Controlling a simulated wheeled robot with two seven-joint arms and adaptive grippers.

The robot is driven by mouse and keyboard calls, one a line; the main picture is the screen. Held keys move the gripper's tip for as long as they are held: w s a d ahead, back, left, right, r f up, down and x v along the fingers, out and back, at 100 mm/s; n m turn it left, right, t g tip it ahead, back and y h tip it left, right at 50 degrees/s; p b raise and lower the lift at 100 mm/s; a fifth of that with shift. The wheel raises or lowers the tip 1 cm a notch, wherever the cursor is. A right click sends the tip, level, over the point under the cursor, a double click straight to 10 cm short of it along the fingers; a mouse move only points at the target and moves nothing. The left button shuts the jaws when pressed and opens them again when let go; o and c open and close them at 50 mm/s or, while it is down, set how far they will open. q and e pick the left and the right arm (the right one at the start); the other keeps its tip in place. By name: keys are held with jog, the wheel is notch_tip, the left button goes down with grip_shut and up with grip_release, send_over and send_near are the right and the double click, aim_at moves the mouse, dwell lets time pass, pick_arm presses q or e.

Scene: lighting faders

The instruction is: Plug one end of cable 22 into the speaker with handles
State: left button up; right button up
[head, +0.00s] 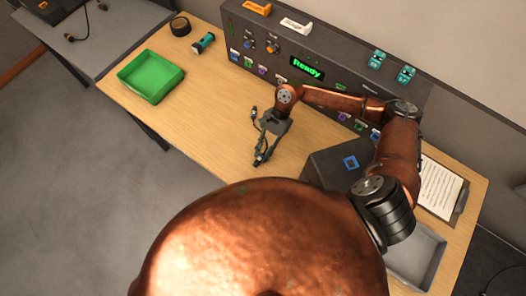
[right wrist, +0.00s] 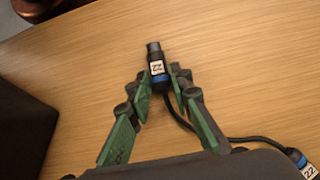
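One plug of cable 22 (right wrist: 157,62) is dark with a blue band and a white label. In the right wrist view it lies between the fingertips of my right gripper (right wrist: 162,78), which look closed on the blue band. The right gripper (head: 260,160) points down close to the table in the head view. The other plug of the cable (right wrist: 304,164) is at the lower right of the wrist view. A dark box (head: 325,165) with a blue-framed socket (head: 350,162) stands right of the gripper; I cannot make out handles on it. My left gripper is not in view.
A dark console (head: 235,30) with a green "Ready" display runs along the back. A green tray (head: 150,76), a torch (head: 203,43) and a dark roll (head: 180,26) are at left. A clipboard (head: 438,188) and grey tray (head: 432,262) are at right. Left-middle table is clear.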

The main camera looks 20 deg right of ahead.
grip_shut()
jog(key=shift+r, duration=0.1)
jog(key=shift+r+p, duration=0.95)
jog(key=shift+r, duration=1.45)
